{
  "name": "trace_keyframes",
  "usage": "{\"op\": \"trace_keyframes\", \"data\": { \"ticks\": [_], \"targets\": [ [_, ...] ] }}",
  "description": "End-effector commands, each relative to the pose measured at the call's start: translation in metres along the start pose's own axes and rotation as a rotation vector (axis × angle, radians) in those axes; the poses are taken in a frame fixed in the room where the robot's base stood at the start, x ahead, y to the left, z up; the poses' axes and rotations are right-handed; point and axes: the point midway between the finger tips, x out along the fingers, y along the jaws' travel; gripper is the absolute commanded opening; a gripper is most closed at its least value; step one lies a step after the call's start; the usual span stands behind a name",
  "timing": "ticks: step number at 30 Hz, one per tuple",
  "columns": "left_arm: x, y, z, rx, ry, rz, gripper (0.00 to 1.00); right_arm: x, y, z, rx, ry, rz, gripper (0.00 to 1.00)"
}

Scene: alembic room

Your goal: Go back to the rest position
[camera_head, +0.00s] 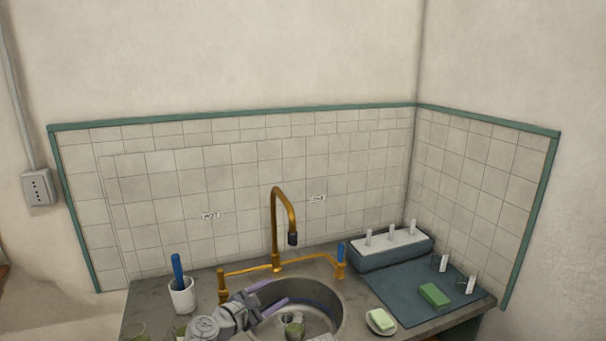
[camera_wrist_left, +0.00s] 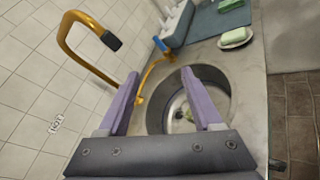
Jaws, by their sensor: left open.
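My left gripper (camera_head: 268,300) reaches over the left part of the round metal sink (camera_head: 330,297) in the head view. In the left wrist view its two purple fingers (camera_wrist_left: 163,95) are spread apart with nothing between them. The sink (camera_wrist_left: 215,85) shows beyond the fingertips, with a small greenish item inside it. In the head view a cup-like item (camera_head: 293,328) is in the sink, apart from the fingers. My right gripper is in neither view.
A brass faucet (camera_head: 274,230) rises behind the sink, close to my left gripper. A white cup (camera_head: 181,294) with a blue-handled item stands left. A soap dish (camera_head: 381,321), a blue mat (camera_head: 400,300) with a green sponge (camera_head: 434,295), and a rack (camera_head: 390,250) are right.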

Motion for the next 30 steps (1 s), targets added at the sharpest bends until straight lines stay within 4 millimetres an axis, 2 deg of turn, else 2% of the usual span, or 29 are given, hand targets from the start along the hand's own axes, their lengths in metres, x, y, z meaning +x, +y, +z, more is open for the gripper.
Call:
{"op": "trace_keyframes", "data": {
  "ticks": [5,7,12,16,22,23,24,30],
  "targets": [
    [-0.001,-0.043,-0.020,0.368,0.072,-0.199,0.67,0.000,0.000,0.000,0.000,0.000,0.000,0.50],
    [-0.005,-0.064,-0.034,0.557,0.101,-0.317,0.67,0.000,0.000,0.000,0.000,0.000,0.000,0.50],
    [-0.039,-0.112,-0.087,1.075,0.147,-0.715,0.67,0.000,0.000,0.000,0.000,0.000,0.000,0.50],
    [-0.074,-0.128,-0.122,1.356,0.138,-1.013,0.67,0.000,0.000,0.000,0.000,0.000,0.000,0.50],
    [-0.130,-0.130,-0.159,1.616,0.077,-1.431,0.67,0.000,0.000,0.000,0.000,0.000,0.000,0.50],
    [-0.139,-0.129,-0.163,1.643,0.062,-1.492,0.67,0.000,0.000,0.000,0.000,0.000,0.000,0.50],
    [-0.139,-0.137,-0.157,1.667,0.035,-1.528,0.67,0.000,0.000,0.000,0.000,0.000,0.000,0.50],
    [-0.127,-0.181,-0.125,1.745,-0.070,-1.618,0.67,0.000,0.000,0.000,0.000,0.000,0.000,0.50]
  ]
}}
